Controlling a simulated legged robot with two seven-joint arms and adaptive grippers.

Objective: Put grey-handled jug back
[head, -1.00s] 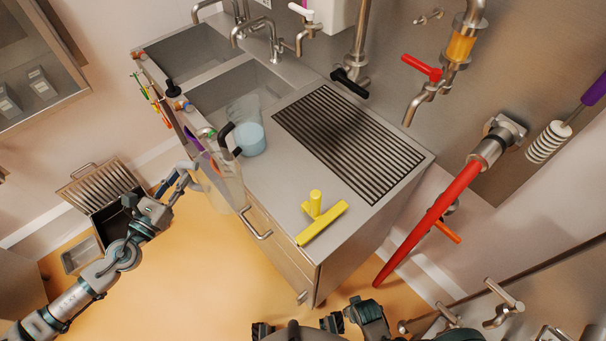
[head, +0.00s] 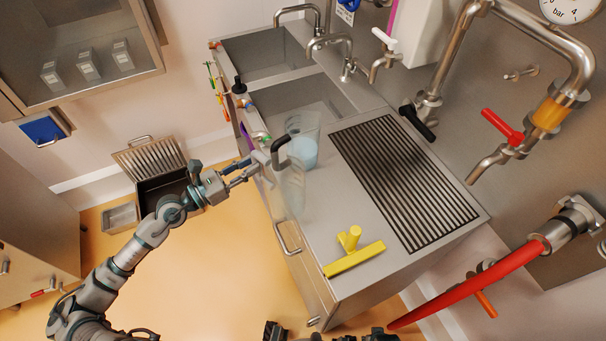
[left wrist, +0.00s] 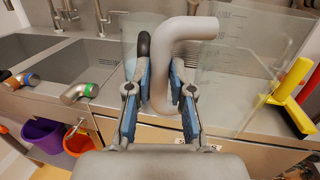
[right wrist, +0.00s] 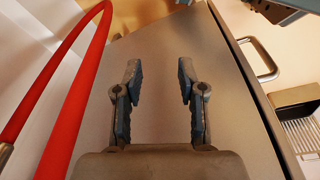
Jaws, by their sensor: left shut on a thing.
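My left gripper (head: 252,170) is shut on the grey handle (left wrist: 180,60) of a clear jug. The clear jug (head: 292,190) is faint in the head view, at the counter's front edge; whether it touches the counter I cannot tell. Its marked wall (left wrist: 235,75) shows at the right in the left wrist view. A second clear jug with pale blue contents (head: 303,152) and a black handle (head: 279,148) stands just behind it on the counter. My right gripper (right wrist: 158,85) is open and empty beside the cabinet side.
The steel counter (head: 312,226) has two sinks (head: 300,98) at the far left and a drain grille (head: 405,185) at right. A yellow squeegee (head: 354,258) lies near the front. A red hose (head: 480,290) hangs at the right.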

